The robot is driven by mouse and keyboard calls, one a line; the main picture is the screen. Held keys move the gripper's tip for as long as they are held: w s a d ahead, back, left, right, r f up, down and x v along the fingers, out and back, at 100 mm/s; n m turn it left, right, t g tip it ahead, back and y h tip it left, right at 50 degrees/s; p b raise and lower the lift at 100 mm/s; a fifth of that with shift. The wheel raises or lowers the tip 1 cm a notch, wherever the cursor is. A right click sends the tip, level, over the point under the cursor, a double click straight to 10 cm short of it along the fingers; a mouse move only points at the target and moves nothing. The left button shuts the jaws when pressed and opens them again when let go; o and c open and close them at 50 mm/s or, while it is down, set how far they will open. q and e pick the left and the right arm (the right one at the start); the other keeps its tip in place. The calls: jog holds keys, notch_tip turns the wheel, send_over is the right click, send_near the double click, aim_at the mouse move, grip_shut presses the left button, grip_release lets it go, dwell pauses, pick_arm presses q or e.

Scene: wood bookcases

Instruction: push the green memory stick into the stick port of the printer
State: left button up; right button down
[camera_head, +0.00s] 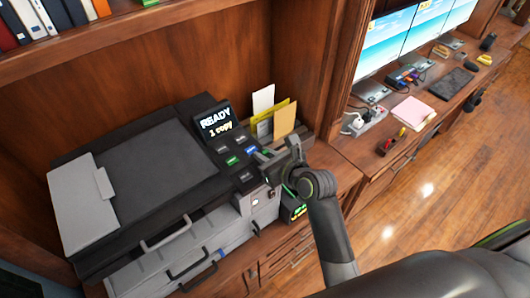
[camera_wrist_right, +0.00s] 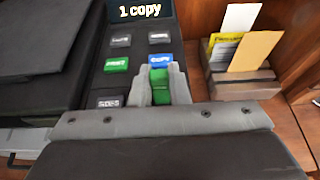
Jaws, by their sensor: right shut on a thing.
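The printer (camera_head: 150,160) stands on the wood counter at the left, with a lit display reading "READY 1 copy" (camera_head: 215,121). My right gripper (camera_head: 268,162) is at the printer's right front corner, beside the button panel. In the right wrist view its fingers (camera_wrist_right: 161,84) are shut on the green memory stick (camera_wrist_right: 159,86), which sits between them. The printer's button panel (camera_wrist_right: 128,45) is beyond the fingers in that view. In the head view the stick cannot be made out. I cannot make out the stick port; the gripper may hide it. My left gripper is not in view.
An organizer with envelopes (camera_head: 284,118) stands right of the printer. A desk with a power strip (camera_head: 363,122), a notepad (camera_head: 413,112) and monitors (camera_head: 386,45) lies farther right.

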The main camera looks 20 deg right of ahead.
jog(key=shift+f, duration=0.5)
jog(key=c, duration=1.3)
grip_release()
jog(key=shift+s, duration=0.1)
jog(key=v, duration=1.7)
jog(key=shift+s+d, duration=0.1)
jog(key=shift+s, duration=0.1)
